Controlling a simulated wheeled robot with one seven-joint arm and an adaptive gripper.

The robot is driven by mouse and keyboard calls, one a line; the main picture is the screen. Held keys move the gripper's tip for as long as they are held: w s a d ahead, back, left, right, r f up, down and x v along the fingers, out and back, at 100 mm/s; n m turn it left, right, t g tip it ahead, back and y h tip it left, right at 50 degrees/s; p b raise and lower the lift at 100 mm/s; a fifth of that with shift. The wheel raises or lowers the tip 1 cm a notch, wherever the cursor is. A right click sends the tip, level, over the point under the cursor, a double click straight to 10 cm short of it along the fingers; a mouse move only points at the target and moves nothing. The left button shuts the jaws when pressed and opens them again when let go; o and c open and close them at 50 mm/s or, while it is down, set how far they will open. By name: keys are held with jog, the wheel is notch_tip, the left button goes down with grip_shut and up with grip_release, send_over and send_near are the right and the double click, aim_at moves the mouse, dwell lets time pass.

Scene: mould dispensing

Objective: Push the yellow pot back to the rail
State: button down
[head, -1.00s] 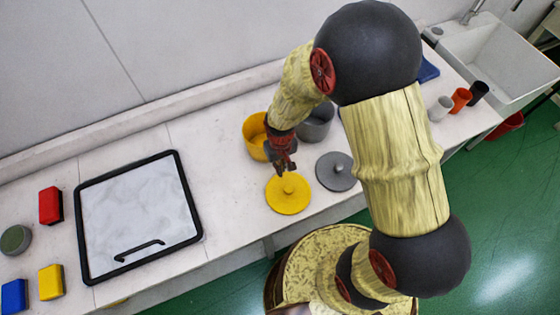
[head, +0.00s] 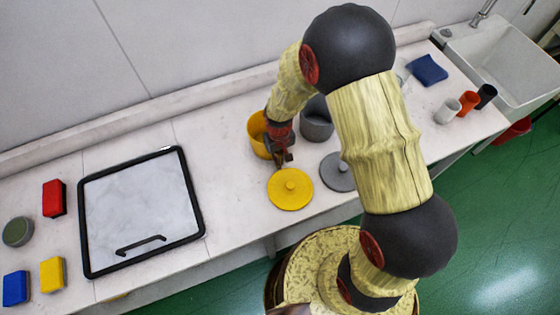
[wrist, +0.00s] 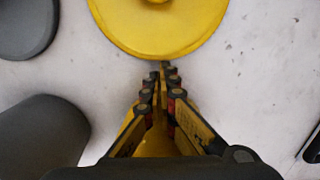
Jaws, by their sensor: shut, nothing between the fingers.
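The yellow pot (head: 256,130) stands upright on the bench in the head view, left of the grey pot (head: 317,122). The rail (head: 150,112) is the raised ledge along the wall behind; a strip of bench shows between it and the pot. My gripper (head: 284,163) is shut and empty, low at the pot's front right side, partly hiding it. I cannot tell whether they touch. In the wrist view the shut fingertips (wrist: 160,72) point at the yellow lid (wrist: 160,25); yellow shows behind the fingers, possibly the pot.
The yellow lid (head: 290,189) lies just in front of my gripper, with the grey lid (head: 338,172) to its right. A black-framed tray (head: 140,212) lies to the left. Small cups (head: 467,103) and a sink (head: 500,65) are far right.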

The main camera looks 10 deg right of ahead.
jog(key=w+a, duration=0.1)
jog(key=w, duration=0.6)
jog(key=w+a+b, duration=0.1)
jog(key=w, duration=0.5)
jog(key=w+a, duration=0.2)
jog(key=w, duration=0.5)
jog(key=shift+w+b, duration=0.3)
jog(key=shift+b, duration=0.1)
